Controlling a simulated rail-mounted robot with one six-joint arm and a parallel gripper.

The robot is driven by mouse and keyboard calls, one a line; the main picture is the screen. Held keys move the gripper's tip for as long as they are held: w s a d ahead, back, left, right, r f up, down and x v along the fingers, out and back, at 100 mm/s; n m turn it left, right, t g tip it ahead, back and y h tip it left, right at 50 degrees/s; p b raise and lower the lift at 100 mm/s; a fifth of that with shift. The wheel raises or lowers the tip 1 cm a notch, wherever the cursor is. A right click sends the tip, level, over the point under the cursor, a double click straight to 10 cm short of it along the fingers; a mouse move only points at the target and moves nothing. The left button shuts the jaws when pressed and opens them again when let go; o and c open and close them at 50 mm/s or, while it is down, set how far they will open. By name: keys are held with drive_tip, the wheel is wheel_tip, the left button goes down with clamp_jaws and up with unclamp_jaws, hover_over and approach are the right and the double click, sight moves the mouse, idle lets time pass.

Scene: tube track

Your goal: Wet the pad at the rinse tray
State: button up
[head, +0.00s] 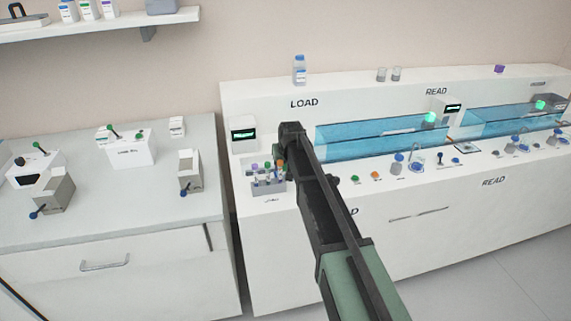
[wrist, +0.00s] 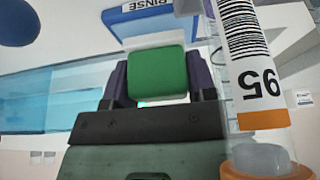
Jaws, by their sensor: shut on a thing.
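My gripper (wrist: 157,82) is shut on a green block with rounded edges, apparently the pad (wrist: 157,72), in the wrist view. A dark finger shows on each side of it. A blue-edged tray with a RINSE label (wrist: 147,6) shows just beyond the pad at the top of the wrist view. The pad overlaps the tray in the picture; I cannot tell whether they touch. In the head view my arm reaches to the left part of the white bench, and its links hide the fingertips, the pad and the rinse tray.
A barcoded tube with an orange band (wrist: 254,60) stands close on the right in the wrist view. In the head view a rack of capped tubes (head: 268,186) is left of my arm. A blue water channel (head: 365,140) and several colored knobs lie to its right.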

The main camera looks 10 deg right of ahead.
drive_tip(key=shift+f+b, duration=0.55)
idle(1.6)
drive_tip(key=shift+r, duration=0.15)
wheel_tip(320, 180, up, 7)
drive_tip(key=p, duration=0.7)
